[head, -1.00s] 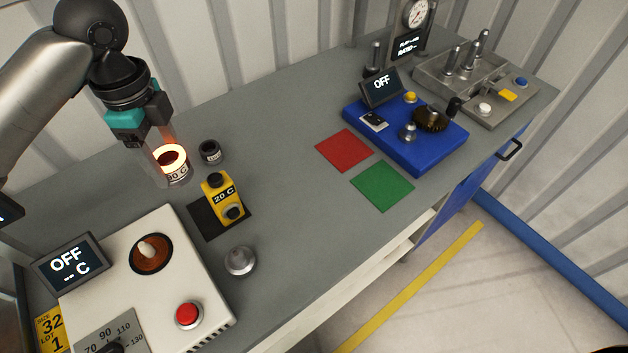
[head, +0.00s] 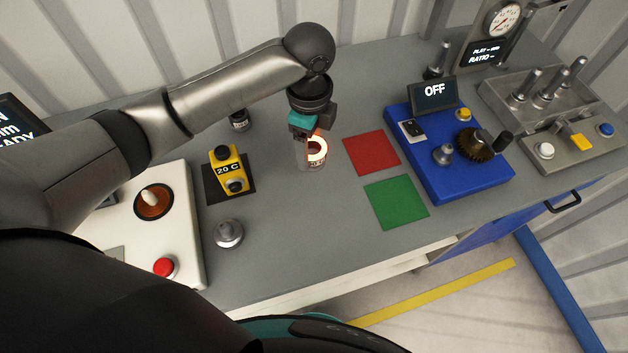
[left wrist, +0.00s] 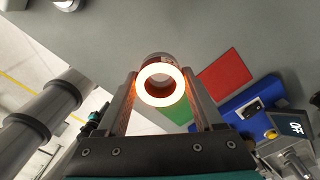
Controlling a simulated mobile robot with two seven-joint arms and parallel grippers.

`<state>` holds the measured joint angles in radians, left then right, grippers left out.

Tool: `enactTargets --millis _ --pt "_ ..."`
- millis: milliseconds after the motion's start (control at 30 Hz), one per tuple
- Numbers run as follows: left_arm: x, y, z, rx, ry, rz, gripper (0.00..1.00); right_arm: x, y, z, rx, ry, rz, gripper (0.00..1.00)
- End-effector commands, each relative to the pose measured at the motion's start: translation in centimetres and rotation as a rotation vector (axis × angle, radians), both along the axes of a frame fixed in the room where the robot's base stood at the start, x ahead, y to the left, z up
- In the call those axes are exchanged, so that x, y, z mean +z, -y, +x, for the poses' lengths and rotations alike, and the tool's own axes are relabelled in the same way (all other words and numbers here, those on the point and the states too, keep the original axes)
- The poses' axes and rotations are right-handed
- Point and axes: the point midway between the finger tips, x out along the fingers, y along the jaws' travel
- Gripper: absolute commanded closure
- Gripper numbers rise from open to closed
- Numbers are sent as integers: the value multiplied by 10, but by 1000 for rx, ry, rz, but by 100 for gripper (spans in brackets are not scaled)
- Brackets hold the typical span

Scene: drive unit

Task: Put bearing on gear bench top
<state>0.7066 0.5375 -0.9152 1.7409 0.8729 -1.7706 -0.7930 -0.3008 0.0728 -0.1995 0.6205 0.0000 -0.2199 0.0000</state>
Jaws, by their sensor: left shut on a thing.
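The bearing (head: 317,164) is a short ring-shaped piece with a glowing orange-white top face and a small label on its side. My left gripper (head: 312,152) is shut on it and holds it upright over the grey bench top (head: 285,225), left of the red square. I cannot tell how high it is held. In the left wrist view the glowing bearing (left wrist: 160,70) sits between the two fingers of my left gripper (left wrist: 161,98). The blue gear unit (head: 445,180) with a dark gear and an OFF screen stands to the right. My right gripper is not in view.
A red square (head: 371,153) and a green square (head: 397,202) lie flat and bare. A yellow 20 C block (head: 229,170), a silver knob (head: 228,234), a dark cylinder (head: 239,120) and a white heater box (head: 180,235) are left. A grey post tray (head: 510,100) is far right.

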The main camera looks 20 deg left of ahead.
Motion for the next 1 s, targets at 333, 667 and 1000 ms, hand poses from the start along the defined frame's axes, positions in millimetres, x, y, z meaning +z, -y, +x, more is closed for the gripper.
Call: enactTargets --millis 333,667,1000 --pt "-82 0 0 0 1 -1 100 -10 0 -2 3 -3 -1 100" --pt "-119 1 0 0 0 -1 100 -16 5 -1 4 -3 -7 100" --pt "-134 0 1 -2 3 -1 100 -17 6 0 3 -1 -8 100"
